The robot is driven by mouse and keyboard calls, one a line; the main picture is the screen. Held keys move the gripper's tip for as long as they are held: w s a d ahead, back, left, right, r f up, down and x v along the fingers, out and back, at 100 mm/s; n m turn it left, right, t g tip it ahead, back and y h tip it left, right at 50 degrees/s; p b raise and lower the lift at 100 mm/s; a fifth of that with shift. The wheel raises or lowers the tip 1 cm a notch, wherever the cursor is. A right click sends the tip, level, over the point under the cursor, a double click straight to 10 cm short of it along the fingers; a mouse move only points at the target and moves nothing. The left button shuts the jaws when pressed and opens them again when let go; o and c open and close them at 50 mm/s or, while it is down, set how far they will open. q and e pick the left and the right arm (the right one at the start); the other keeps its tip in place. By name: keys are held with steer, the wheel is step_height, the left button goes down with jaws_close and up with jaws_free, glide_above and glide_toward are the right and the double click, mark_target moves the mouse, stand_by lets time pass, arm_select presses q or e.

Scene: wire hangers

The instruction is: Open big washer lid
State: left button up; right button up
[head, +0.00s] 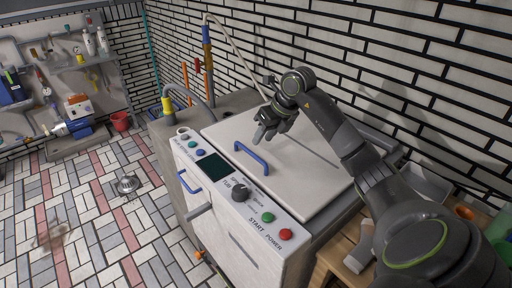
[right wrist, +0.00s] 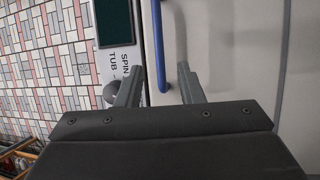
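The washer (head: 225,228) is a white and grey machine with a big pale lid (head: 315,170) on top, lying flat and closed. A blue bar handle (head: 251,154) sits near the lid's front left edge. My right gripper (head: 264,136) is above the lid, close to the handle, with its fingers pointing down. In the right wrist view its fingers (right wrist: 160,68) are apart with nothing between the tips that I can see held. Contact cannot be told. My left gripper is not in view.
A control panel with a dark screen (head: 214,167), a knob (head: 240,192) and green and red buttons lies along the front. A second blue handle (head: 187,184) is at the front left. A brick wall stands behind. A wooden table (head: 345,255) is at right.

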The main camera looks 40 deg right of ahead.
steer(key=x, duration=0.6)
steer(key=shift+a+f+p, duration=0.1)
steer(key=shift+f+p, duration=0.2)
jaws_close()
